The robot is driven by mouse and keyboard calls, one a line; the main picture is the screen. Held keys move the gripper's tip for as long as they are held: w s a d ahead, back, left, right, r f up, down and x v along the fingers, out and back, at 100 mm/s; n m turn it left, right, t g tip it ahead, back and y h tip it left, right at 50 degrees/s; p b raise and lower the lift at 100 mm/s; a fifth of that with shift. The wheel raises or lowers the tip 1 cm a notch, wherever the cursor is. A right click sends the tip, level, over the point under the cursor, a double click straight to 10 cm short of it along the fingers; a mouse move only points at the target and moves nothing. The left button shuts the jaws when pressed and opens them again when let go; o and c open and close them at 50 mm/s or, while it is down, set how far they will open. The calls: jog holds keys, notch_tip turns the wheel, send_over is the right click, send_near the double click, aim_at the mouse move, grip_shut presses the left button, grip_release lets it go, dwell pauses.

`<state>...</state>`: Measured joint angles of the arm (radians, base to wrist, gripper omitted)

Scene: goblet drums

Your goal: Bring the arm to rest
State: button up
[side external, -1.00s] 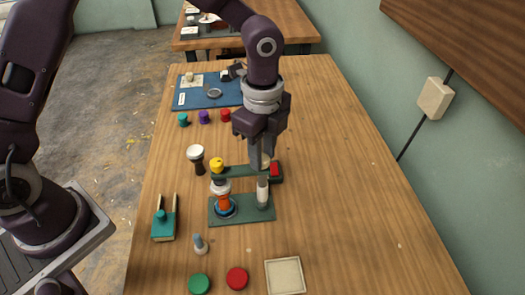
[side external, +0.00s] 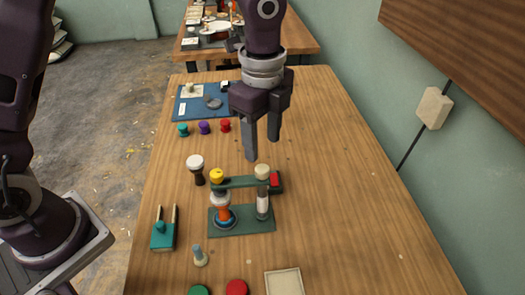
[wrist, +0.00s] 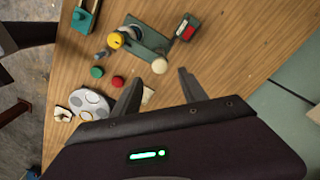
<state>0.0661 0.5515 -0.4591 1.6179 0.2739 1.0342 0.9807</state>
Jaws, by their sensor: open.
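My gripper (side external: 262,148) is open and empty, raised above the table behind the green stand (side external: 245,220). In the wrist view its two fingers (wrist: 160,90) are spread apart with nothing between them. The stand holds an orange, white and blue goblet-shaped stack with a yellow knob (side external: 217,175) on top. Beside it is a white post (side external: 263,205) under a cream knob (side external: 262,171). A green bar (side external: 240,183) spans across at knob height, with a red block (side external: 275,180) at its right end. The cream knob (wrist: 160,66) also shows in the wrist view, apart from the fingers.
A white-topped dark goblet drum (side external: 196,168) stands left of the bar. Teal, purple (side external: 204,127) and red pieces line up before a blue mat (side external: 190,110). A teal forked holder (side external: 163,235), a small peg (side external: 200,256) and a cream tray (side external: 284,283) lie nearer. The table's right side is clear.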

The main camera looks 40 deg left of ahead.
jog(key=shift+r, duration=0.1)
jog(key=s+a+r+n+t, duration=0.2)
jog(key=s+a+r+n, duration=0.3)
jog(key=a+r, duration=0.15)
jog(key=s+a+r+n+t, duration=0.1)
jog(key=s+a+n, duration=0.2)
jog(key=s+n, duration=0.3)
jog(key=s+a+r+n+t, duration=0.2)
jog(key=s+a+n, duration=0.2)
jog(key=s+n, duration=0.3)
jog(key=s, duration=0.3)
jog(key=shift+a+r+t, duration=0.15)
jog(key=shift+r+t, duration=0.15)
jog(key=shift+c, duration=0.3)
